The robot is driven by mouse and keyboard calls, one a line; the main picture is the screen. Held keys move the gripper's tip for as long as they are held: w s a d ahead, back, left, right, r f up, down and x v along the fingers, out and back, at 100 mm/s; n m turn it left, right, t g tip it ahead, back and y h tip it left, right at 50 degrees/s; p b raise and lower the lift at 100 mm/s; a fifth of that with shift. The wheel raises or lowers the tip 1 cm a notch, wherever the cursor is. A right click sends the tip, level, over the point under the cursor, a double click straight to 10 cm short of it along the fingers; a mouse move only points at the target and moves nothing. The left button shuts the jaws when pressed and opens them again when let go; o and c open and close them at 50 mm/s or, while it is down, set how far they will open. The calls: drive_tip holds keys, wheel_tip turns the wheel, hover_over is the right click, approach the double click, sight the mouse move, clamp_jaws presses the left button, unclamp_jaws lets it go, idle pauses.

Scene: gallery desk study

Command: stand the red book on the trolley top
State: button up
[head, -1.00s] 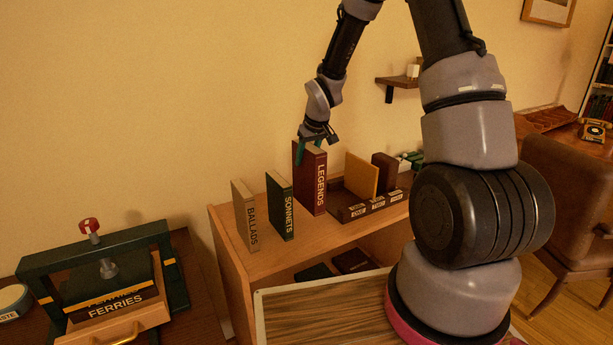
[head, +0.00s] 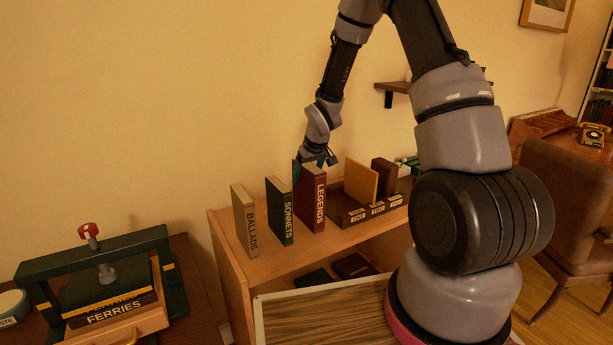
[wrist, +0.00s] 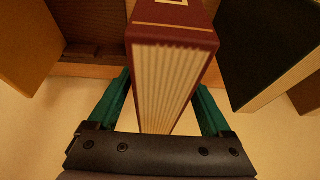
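The hidden parts of the fingertips lie behind the covers.
The SONNETS book (head: 280,212) and the tan BALLADS book (head: 246,222) stand in a row to the left. A book press (head: 105,265) stands at far left.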

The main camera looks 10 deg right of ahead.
drive_tip(key=shift+r, duration=0.1)
drive_tip(key=v, duration=1.1)
drive_tip(key=shift+s+r, duration=0.15)
drive_tip(key=shift+r, duration=0.2)
drive_tip(key=s+d+r+m+t, duration=0.1)
drive_tip(key=s+r+m, duration=0.3)
drive_tip(key=s+r, duration=0.7)
drive_tip(key=s+d+r+m+t, duration=0.1)
drive_tip(key=s+d+r+m, duration=0.2)
drive_tip(key=s+r, duration=0.8)
drive_tip(key=s, duration=0.5)
drive_tip(key=shift+r+m+t+y, duration=0.25)
drive_tip(key=shift+m+t+y, duration=0.15)
